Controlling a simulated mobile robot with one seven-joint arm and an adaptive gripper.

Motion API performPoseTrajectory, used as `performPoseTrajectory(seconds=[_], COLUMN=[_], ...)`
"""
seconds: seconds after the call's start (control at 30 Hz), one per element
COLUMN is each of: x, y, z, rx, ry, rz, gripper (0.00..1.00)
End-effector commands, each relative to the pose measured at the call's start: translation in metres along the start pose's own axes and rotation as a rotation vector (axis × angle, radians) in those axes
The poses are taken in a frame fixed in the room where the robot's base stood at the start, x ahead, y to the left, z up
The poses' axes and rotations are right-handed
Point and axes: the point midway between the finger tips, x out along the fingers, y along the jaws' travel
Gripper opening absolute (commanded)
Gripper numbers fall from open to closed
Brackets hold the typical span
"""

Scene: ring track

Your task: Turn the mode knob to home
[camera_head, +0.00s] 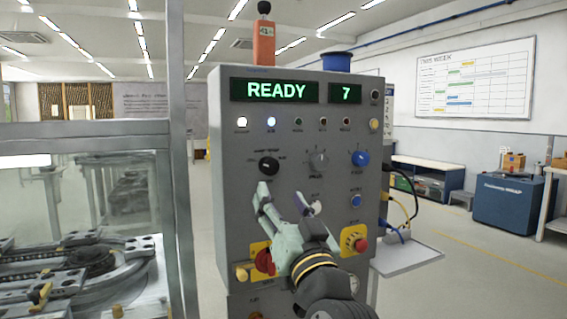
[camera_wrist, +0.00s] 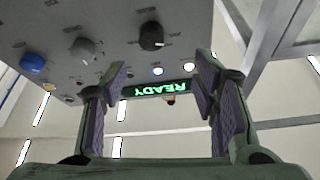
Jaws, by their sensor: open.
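A grey control panel (camera_head: 230,215) faces me, with a black knob (camera_head: 269,165), a grey knob (camera_head: 318,161) and a blue knob (camera_head: 360,158) in a row. Small labels surround the black knob, too small to read, so I cannot confirm which knob is the mode knob. The wrist view shows the panel upside down, with the black knob (camera_wrist: 151,37), grey knob (camera_wrist: 83,50) and blue knob (camera_wrist: 32,64) beyond the fingertips. My gripper (camera_head: 283,197) is open and empty, just below the black knob in the head view, apart from it. It covers part of the lower panel.
The panel's display (camera_head: 268,90) reads READY and 7. A red mushroom button (camera_head: 265,262) and another red button (camera_head: 361,245) sit low on the panel near my gripper. A framed enclosure (camera_head: 175,160) stands close on the left. A small shelf (camera_head: 408,255) juts out at right.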

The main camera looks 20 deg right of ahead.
Motion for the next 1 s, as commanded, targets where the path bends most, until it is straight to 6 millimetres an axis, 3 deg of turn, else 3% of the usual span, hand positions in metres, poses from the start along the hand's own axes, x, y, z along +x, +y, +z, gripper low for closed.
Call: performPoseTrajectory(seconds=[0.17,0.5,0.7,1.0], x=[0.005,0.068,0.095,0.104], y=[0.012,0.012,0.012,0.013], z=[-0.001,-0.002,0.000,0.002], rx=[0.008,0.009,0.008,0.005], ry=[-0.018,-0.017,-0.015,-0.014], rz=[0.012,0.011,0.012,0.014], gripper=[0.54,0.54,0.54,0.54])
